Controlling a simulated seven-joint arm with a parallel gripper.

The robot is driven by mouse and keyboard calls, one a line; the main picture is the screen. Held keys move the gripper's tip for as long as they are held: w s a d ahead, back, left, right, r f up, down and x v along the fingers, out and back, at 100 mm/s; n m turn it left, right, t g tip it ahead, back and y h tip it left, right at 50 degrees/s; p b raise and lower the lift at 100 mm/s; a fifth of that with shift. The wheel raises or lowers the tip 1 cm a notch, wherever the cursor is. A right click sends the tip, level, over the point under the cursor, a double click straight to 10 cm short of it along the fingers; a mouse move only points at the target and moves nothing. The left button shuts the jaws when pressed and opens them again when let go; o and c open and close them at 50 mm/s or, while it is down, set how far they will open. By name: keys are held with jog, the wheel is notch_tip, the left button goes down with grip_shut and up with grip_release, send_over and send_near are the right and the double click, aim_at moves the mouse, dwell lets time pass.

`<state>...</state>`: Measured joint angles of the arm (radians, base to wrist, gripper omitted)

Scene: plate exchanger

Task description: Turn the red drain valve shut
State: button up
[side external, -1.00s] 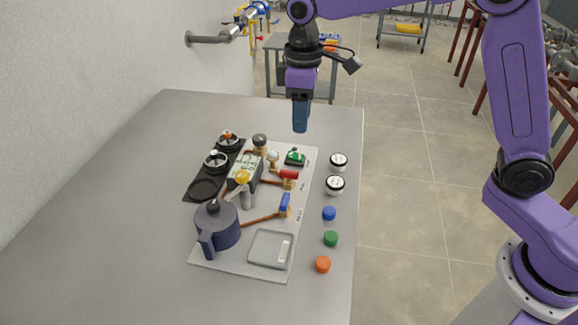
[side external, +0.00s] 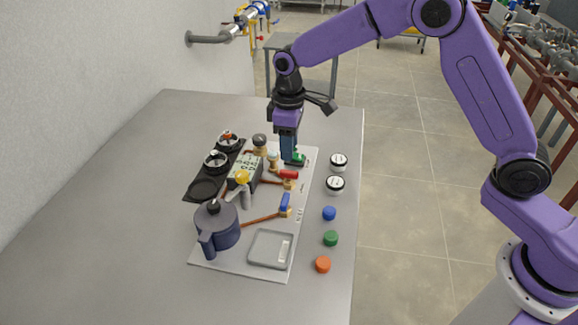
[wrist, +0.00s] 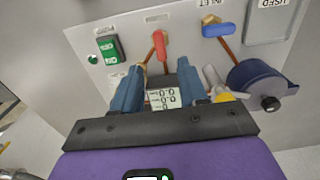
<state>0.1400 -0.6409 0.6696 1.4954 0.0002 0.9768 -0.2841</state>
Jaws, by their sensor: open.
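The red valve handle (side external: 288,174) sits on a brass body on the light panel, at the end of a copper pipe. In the wrist view the red handle (wrist: 161,47) lies roughly in line with its pipe. My gripper (side external: 289,158) points down at the far side of the red handle, close to the green switch (side external: 300,157). In the wrist view my gripper (wrist: 162,80) is open and empty. Its two fingers lie to either side of the line to the red handle, which is beyond their tips. No contact with it shows.
A blue valve handle (side external: 285,202) lies across its pipe nearby. A meter box (side external: 243,176), a dark blue pot (side external: 217,230) and a grey tray (side external: 256,261) share the panel. Lidded jars and coloured caps line the table's right side. The table's left side is clear.

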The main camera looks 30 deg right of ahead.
aim_at(289, 171)
notch_tip(289, 171, down, 7)
jog(key=shift+f, duration=0.15)
dwell(0.4)
grip_shut()
